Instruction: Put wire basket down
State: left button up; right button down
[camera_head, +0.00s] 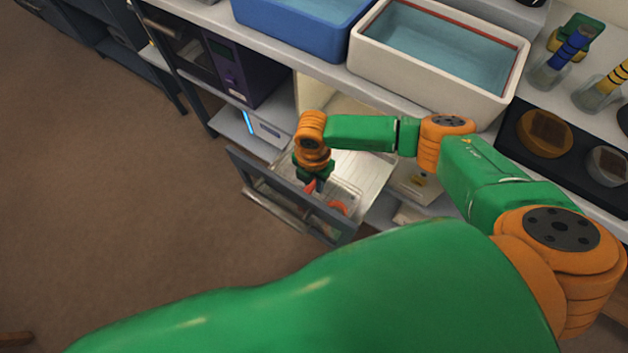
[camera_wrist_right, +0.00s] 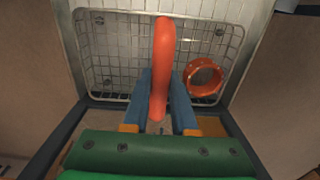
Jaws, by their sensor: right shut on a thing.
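The wire basket (camera_wrist_right: 115,58) shows in the wrist view as a metal mesh tray with a red-orange handle (camera_wrist_right: 162,60) rising from its near side. My right gripper (camera_wrist_right: 162,112) is shut on this handle, one finger on each side. An orange ring (camera_wrist_right: 203,77) lies in the right part of the basket. In the head view my right gripper (camera_head: 314,183) points down at the basket (camera_head: 348,190), just behind a dark-framed open front (camera_head: 290,196). My arm and gripper hide part of the basket. I cannot tell whether its underside touches the surface below. My left gripper is out of view.
A blue basin (camera_head: 290,22) and a white basin (camera_head: 400,72) of liquid stand on the counter above. A dark machine (camera_head: 235,68) sits on the shelf to the left.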

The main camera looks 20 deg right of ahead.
jog(key=shift+f, duration=0.1)
jog(key=c, duration=0.7)
grip_release()
notch_tip(320, 180, up, 12)
jog(key=p, duration=0.2)
jog(key=shift+p, duration=0.4)
